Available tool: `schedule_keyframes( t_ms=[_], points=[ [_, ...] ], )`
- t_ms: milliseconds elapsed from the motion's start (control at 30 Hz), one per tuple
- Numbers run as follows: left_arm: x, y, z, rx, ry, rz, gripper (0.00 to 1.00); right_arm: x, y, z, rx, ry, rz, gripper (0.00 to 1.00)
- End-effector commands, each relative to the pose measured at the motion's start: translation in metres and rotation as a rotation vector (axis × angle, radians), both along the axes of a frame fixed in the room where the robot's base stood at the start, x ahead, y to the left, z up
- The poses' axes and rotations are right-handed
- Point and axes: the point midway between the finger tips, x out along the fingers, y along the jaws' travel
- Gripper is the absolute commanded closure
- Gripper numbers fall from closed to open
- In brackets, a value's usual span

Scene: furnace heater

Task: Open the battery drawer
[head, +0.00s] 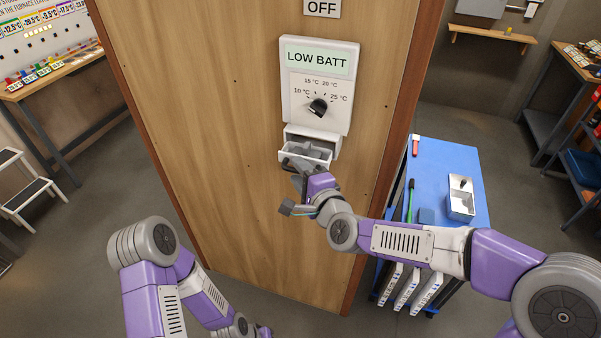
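The white thermostat (341,101) is on the wooden wall panel, with a "LOW BATT" display (318,60) and a black dial (318,107). Below the dial, the white battery drawer (321,154) stands out from the housing, and its grey inside shows from above. My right gripper (296,166) is at the drawer's front lower edge. Its fingers are small and dark against the drawer, so I cannot tell whether they are closed on it. My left arm hangs low at the bottom left, and its fingers are out of the picture.
A blue-topped cart (446,165) stands right of the panel, holding a metal box (461,198), a green-handled tool (410,200) and a red-capped item (416,146). A step stool (28,190) and workbench (50,78) are at left.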

Motion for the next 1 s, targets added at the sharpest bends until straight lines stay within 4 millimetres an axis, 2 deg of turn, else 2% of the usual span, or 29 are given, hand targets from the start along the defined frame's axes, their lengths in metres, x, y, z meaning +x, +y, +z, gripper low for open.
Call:
schedule_keyframes(
  t_ms=[233, 700, 1000],
  points=[
    [0.0, 0.0, -0.001, 0.0, 0.0, 0.0, 0.57, -0.006, -0.004, 0.001, 0.0, -0.001, -0.002, 0.6],
    [0.0, 0.0, 0.0, 0.0, 0.0, 0.0, 0.57, -0.057, -0.03, 0.011, -0.003, -0.003, -0.002, 0.6],
    [0.0, 0.0, 0.001, 0.0, 0.0, 0.0, 0.57, -0.067, -0.035, 0.011, 0.0, 0.001, -0.001, 0.6]
  ],
)
